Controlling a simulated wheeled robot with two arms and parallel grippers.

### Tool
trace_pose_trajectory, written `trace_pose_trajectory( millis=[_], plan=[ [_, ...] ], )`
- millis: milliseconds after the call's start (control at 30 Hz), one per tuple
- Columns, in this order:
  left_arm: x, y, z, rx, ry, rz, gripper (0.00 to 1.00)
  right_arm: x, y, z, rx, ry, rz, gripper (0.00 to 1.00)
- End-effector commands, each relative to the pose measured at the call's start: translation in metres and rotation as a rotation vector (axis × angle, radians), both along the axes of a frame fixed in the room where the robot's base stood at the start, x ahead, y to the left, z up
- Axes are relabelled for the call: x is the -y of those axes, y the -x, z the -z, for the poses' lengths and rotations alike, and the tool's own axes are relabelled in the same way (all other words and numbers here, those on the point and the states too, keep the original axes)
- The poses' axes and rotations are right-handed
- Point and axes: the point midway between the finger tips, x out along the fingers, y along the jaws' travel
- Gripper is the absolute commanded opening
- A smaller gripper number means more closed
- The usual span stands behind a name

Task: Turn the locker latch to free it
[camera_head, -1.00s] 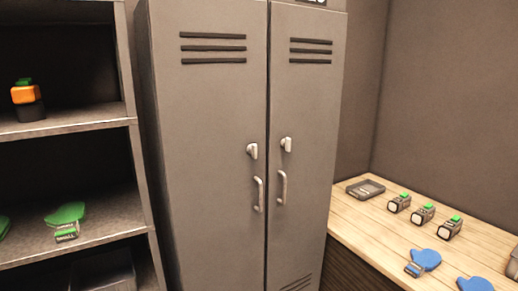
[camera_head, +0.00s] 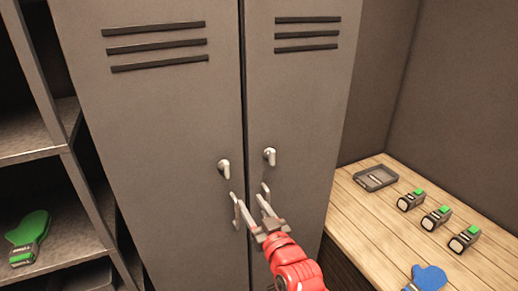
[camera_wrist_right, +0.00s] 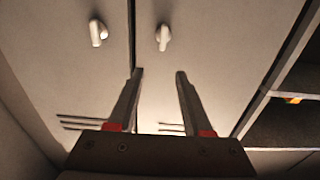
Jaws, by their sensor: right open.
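The grey locker (camera_head: 160,130) has two doors, each with a small pale latch. The left door's latch (camera_head: 224,168) and the right door's latch (camera_head: 269,157) both point downward, slightly tilted. My left gripper is out of view.
A wooden bench (camera_head: 365,222) at the right holds a grey tray (camera_head: 375,179), several green-topped devices (camera_head: 437,218) and a blue item (camera_head: 428,279). A shelf unit (camera_head: 85,215) at the left holds a green item (camera_head: 27,236). Both locker doors look closed.

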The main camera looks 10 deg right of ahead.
Motion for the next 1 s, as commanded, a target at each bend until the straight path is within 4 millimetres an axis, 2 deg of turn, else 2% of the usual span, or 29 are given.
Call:
trace_pose_trajectory(
  millis=[100, 233, 633, 667, 700, 1000],
  plan=[
    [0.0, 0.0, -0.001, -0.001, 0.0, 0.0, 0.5, -0.006, 0.002, 0.0, -0.028, 0.014, -0.02, 0.5],
    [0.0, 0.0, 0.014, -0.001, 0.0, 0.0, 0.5, -0.008, -0.002, 0.006, -0.031, 0.017, -0.023, 0.5],
    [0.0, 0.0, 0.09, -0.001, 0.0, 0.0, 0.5, -0.015, -0.026, 0.008, -0.023, 0.012, -0.021, 0.5],
    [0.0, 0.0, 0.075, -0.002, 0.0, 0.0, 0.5, -0.018, -0.033, -0.001, -0.03, 0.014, -0.021, 0.5],
    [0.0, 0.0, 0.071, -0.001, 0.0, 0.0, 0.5, -0.02, -0.042, -0.002, -0.032, 0.014, -0.021, 0.5],
    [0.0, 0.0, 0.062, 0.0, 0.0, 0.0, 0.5, -0.038, -0.096, -0.002, -0.032, 0.015, -0.021, 0.5]
  ],
)
